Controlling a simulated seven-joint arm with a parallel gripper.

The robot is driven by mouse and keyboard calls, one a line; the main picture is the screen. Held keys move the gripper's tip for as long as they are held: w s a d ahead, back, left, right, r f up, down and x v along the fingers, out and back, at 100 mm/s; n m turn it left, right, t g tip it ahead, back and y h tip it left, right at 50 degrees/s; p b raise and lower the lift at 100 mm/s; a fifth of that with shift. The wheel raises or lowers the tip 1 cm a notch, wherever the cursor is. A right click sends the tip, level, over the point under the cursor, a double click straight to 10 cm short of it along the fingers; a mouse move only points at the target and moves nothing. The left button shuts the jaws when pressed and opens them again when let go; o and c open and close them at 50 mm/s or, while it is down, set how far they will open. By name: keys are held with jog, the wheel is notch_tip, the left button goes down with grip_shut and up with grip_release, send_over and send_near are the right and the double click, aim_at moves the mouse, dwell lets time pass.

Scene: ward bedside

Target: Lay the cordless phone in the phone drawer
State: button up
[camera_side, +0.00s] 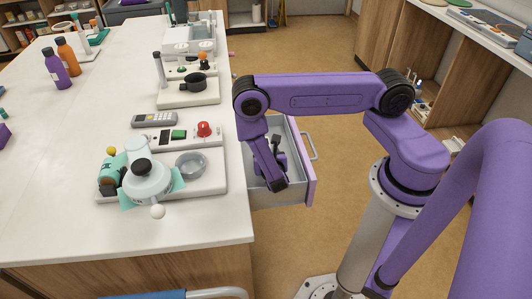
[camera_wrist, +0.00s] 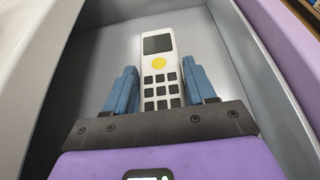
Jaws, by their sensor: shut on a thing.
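The white cordless phone (camera_wrist: 161,65), with a dark screen, a yellow round button and dark keys, is between the blue fingers of my gripper (camera_wrist: 160,88) in the wrist view. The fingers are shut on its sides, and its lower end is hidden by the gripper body. The phone is over the grey inside of the open phone drawer (camera_wrist: 280,75). I cannot tell whether it touches the drawer floor. In the side view my gripper (camera_side: 277,166) reaches down into the drawer (camera_side: 311,182), which has a purple front; the phone is mostly hidden there.
The white worktop (camera_side: 215,230) lies left of the drawer. The drawer handle (camera_side: 309,146) sticks out on the right.

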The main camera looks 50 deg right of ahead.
jog(key=shift+f, duration=0.2)
jog(key=o, duration=1.5)
jog(key=shift+r, duration=4)
